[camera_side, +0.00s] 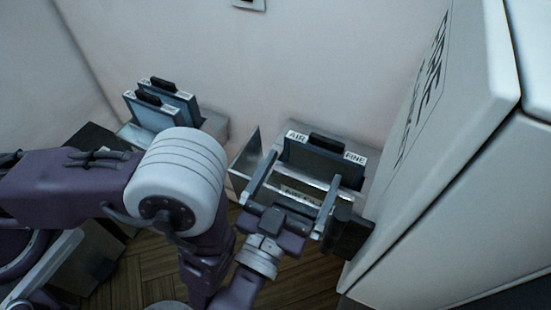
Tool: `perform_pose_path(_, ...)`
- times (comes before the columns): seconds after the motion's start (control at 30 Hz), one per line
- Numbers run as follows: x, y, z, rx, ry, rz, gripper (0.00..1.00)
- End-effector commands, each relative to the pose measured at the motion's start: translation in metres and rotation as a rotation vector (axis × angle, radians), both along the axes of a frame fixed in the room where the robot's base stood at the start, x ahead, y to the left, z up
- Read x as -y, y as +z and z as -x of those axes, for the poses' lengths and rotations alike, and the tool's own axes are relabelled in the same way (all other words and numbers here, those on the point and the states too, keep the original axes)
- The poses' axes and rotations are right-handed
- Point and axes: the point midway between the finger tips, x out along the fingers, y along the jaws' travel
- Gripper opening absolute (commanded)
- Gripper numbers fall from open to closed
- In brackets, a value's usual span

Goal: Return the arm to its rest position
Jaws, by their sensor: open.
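My gripper (304,167) is open, its two long grey fingers spread wide and pointing toward the back wall. It is at a metal holder (247,163) that carries a dark panel with a black handle (327,143) and white labels reading "AIR" and "FINE". The fingers overlap the front of this holder in the picture; I cannot tell whether they touch it. Nothing is visibly held between them. My purple and white arm fills the lower left and middle of the view.
Left of the holder, upright blue-grey panels (158,112) with black handles stand in a grey base by the wall. A large white cabinet (440,130) closes off the right side. Wooden floor (150,280) shows below my arm. The wall (240,70) behind is bare apart from a small fitting.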

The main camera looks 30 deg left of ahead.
Motion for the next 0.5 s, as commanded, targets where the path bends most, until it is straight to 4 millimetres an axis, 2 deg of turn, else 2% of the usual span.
perform_pose_path(0.13, 0.000, 0.002, -0.003, -0.009, 0.002, 0.009, 1.00)
perform_pose_path(0.17, 0.000, 0.006, -0.009, -0.024, 0.005, 0.025, 1.00)
perform_pose_path(0.23, -0.001, 0.021, -0.034, -0.105, 0.013, 0.098, 1.00)
perform_pose_path(0.3, -0.005, 0.049, -0.069, -0.233, 0.001, 0.205, 1.00)
perform_pose_path(0.37, -0.011, 0.079, -0.095, -0.352, -0.033, 0.288, 1.00)
perform_pose_path(0.4, -0.018, 0.101, -0.106, -0.425, -0.067, 0.330, 1.00)
perform_pose_path(0.5, -0.045, 0.156, -0.110, -0.580, -0.159, 0.376, 1.00)
